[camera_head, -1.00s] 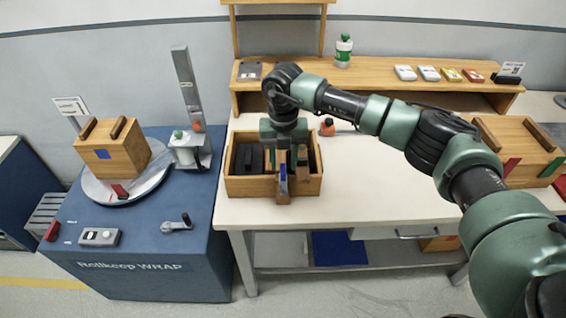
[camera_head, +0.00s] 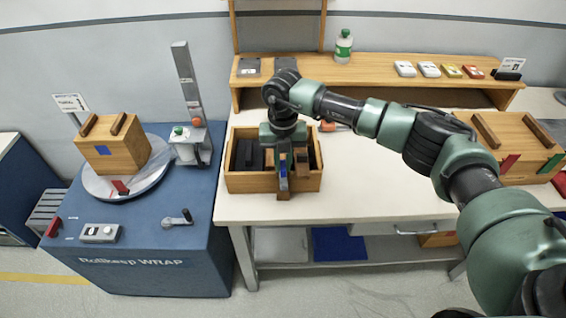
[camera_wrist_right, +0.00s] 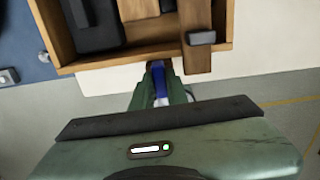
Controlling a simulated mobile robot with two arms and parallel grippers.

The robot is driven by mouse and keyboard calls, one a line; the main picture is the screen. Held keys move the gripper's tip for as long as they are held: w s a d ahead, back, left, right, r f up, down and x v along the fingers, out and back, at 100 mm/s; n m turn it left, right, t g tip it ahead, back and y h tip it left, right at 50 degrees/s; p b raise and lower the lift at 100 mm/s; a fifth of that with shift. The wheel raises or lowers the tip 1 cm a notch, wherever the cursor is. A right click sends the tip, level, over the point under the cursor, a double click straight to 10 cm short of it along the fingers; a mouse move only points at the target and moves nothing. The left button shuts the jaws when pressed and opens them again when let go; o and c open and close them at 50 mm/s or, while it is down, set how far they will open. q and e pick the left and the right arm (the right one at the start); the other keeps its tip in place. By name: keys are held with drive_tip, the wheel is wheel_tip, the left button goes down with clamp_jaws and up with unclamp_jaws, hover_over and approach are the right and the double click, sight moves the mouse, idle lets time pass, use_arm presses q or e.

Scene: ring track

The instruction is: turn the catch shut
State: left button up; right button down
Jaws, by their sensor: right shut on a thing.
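An open wooden crate (camera_head: 240,184) stands on the bench. It also shows in the right wrist view (camera_wrist_right: 120,57). My right gripper (camera_head: 284,186) is at the crate's front wall, pointing down. In the right wrist view the right gripper (camera_wrist_right: 158,85) is shut on a narrow blue piece (camera_wrist_right: 157,78) just outside the front rim. This piece may be the catch; its full shape is hidden by the fingers. Right beside it, a wooden strip (camera_wrist_right: 196,55) with a grey block (camera_wrist_right: 200,38) lies across the rim. My left gripper is not in view.
Dark blocks (camera_head: 249,154) lie inside the crate. Left, a blue wrapping machine (camera_head: 140,265) carries a closed wooden box (camera_head: 112,152) on a turntable. Right, another wooden box (camera_head: 520,150) has red and green tabs. A shelf (camera_head: 380,88) runs behind. The bench between is mostly clear.

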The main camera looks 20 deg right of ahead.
drive_tip(key=n+b, duration=0.4)
drive_tip(key=shift+f, duration=0.2)
drive_tip(key=n+b, duration=0.4)
drive_tip(key=shift+n, duration=0.3)
drive_tip(key=n+b, duration=0.3)
drive_tip(key=n, duration=0.1)
drive_tip(key=shift+r+n, duration=0.15)
drive_tip(key=shift+n, duration=0.15)
drive_tip(key=shift+r+n+b, duration=0.15)
drive_tip(key=shift+n+b, duration=0.9)
drive_tip(key=shift+n, duration=1.15)
drive_tip(key=c, duration=1.4)
unclamp_jaws()
